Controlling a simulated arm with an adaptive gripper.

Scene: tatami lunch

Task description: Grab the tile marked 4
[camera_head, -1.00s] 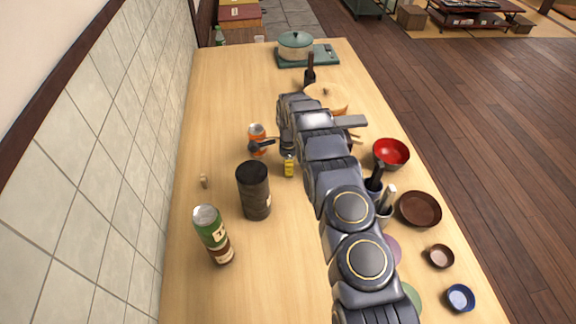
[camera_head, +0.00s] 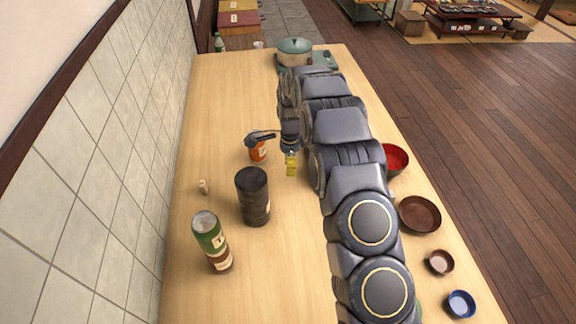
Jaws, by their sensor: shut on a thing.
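A small yellow piece (camera_head: 291,166) shows right below my gripper (camera_head: 290,152), near the middle of the table. My gripper is shut on it. Any number on it is too small to read, so I cannot confirm that it is the tile marked 4. My fingers are small and partly hidden by the wrist. A small beige piece (camera_head: 203,187) stands apart at the left, its marking also unreadable.
A dark canister (camera_head: 253,200) and a green-and-brown can (camera_head: 211,243) stand nearer. Red (camera_head: 396,160), brown (camera_head: 419,214) and blue bowls (camera_head: 460,303) line the right edge. A pot (camera_head: 295,50) stands at the far end.

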